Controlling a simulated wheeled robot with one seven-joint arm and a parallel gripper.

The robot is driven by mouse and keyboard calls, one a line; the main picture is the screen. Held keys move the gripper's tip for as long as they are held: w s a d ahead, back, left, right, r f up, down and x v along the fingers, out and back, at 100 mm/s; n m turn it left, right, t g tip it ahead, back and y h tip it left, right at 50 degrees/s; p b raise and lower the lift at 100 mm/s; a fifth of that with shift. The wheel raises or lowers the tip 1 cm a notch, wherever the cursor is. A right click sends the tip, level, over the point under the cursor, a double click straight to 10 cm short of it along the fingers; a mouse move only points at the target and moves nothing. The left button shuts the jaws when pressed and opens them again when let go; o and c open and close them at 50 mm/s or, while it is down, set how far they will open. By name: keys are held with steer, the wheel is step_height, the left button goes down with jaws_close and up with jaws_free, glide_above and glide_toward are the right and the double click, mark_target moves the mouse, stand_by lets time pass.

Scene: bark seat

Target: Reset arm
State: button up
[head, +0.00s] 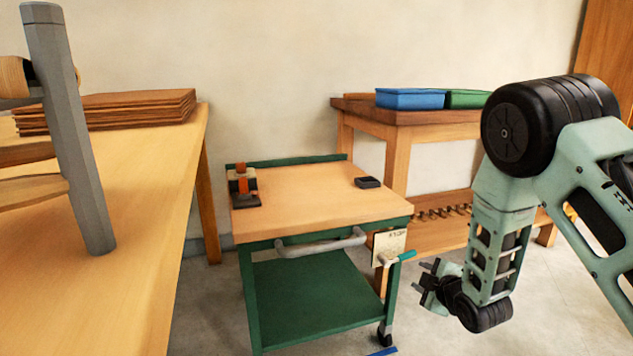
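My arm, pale green with black joints, hangs bent at the right of the head view. My gripper (428,283) is at its lower end, to the right of the green cart (318,296) and in front of it, below the cart's top. The gripper's two dark fingers point left and look spread apart. I see nothing between them.
The cart's wooden top (310,203) carries an orange-and-black tool (243,187) and a small black tray (367,182). A workbench (160,215) with stacked brown sheets (115,109) fills the left. A wooden table (400,117) at the back holds a blue box (410,99) and a green box (467,99).

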steer(key=s+a+r+m+g, duration=0.3)
steer(key=s+a+r+g, duration=0.1)
steer(key=s+a, duration=0.4)
steer(key=s+a+r+m+g, duration=0.2)
steer(key=s+a+r+g, duration=0.25)
steer(key=s, duration=0.65)
steer(key=s+r+m+g+h, duration=0.1)
steer(key=s+r+g, duration=0.15)
steer(key=s, duration=0.75)
steer(key=s+r+m+g, duration=0.1)
steer(key=s+r+g, duration=0.15)
steer(key=s, duration=0.85)
step_height(320, 180, up, 38)
steer(key=p, duration=3.7)
steer(key=shift+d+f+h, duration=0.15)
steer(key=shift+d+h, duration=0.15)
